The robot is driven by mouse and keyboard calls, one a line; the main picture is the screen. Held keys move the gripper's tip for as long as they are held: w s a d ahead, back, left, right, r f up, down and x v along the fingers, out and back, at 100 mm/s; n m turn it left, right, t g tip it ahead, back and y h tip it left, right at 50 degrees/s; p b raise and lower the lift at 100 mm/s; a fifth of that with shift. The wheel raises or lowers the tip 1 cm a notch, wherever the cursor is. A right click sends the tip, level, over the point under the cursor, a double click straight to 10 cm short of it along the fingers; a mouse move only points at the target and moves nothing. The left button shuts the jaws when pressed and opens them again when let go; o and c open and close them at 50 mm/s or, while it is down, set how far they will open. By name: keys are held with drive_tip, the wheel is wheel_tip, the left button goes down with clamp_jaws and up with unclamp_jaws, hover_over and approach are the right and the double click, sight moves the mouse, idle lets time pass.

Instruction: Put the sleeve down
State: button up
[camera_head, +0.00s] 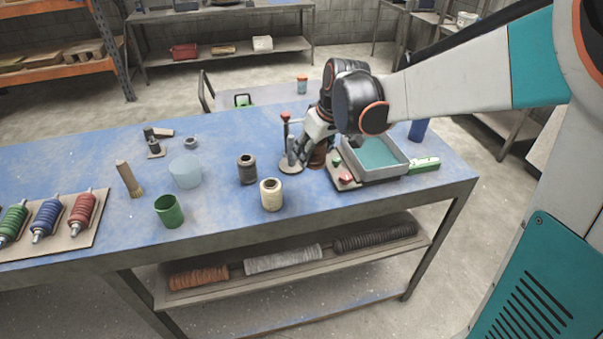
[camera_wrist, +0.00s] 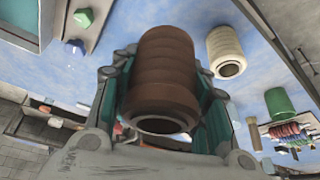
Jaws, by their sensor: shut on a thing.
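A brown ribbed sleeve (camera_wrist: 165,75) fills the middle of the wrist view, its open end facing the camera. My gripper (camera_wrist: 163,95) is shut on it, with teal-lined fingers on both sides. In the head view my gripper (camera_head: 308,152) is low over the blue table, between a round-based stand (camera_head: 289,160) and a grey tray fixture. The brown sleeve (camera_head: 319,157) shows partly there, mostly hidden by my gripper. I cannot tell whether it touches the table. A cream sleeve (camera_head: 272,195) and a dark grey sleeve (camera_head: 247,169) stand upright to the left.
The grey tray (camera_head: 402,168) with teal inside stands close on the right, beside red and green buttons. A green cup (camera_head: 169,211), a pale blue cup (camera_head: 186,171), a brush (camera_head: 129,180) and a spool board (camera_head: 98,221) are further left. The front right tabletop is clear.

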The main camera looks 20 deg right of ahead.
wheel_tip(320, 180, down, 12)
drive_tip(key=b, duration=0.3)
drive_tip(key=shift+b, duration=0.35)
drive_tip(key=shift+f, duration=0.15)
drive_tip(key=o, duration=1.1)
drive_tip(key=shift+o, duration=0.2)
